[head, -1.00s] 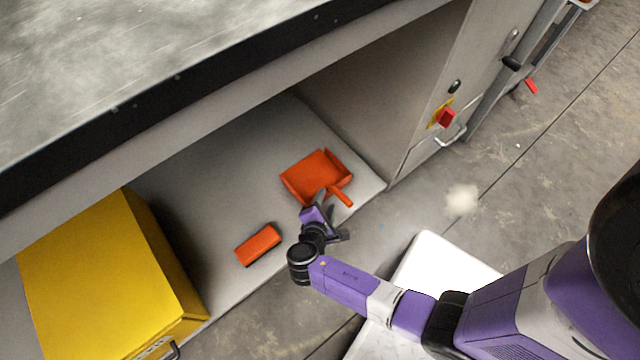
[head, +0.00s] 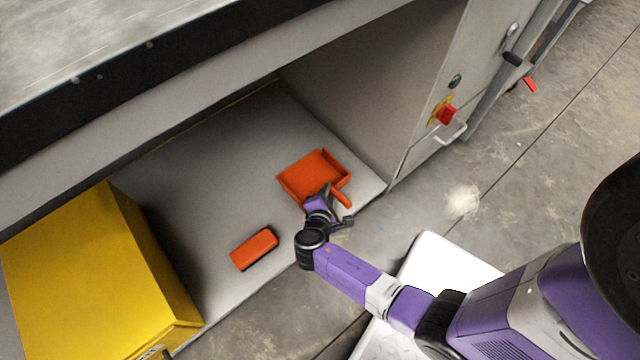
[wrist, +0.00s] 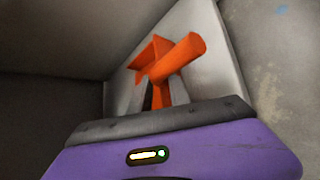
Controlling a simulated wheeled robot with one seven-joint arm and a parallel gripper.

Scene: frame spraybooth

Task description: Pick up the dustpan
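The orange dustpan (head: 310,176) lies on the grey shelf floor under the bench, its short handle (head: 341,198) pointing to the front right edge. My gripper (head: 340,207) is at the handle, with one dark finger on each side of it in the head view. The fingers look spread, and I see no clear grip on the handle. In the wrist view the orange handle (wrist: 178,60) rises close in front of my gripper, with part of the pan (wrist: 150,50) behind it. My gripper hides part of the pan's front edge and the handle's base.
An orange block-shaped thing with a dark edge (head: 254,249) lies on the shelf (head: 205,210) left of my gripper. A yellow box (head: 90,270) stands further left. A grey side wall (head: 360,105) rises right of the dustpan, and the bench top (head: 130,35) overhangs behind.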

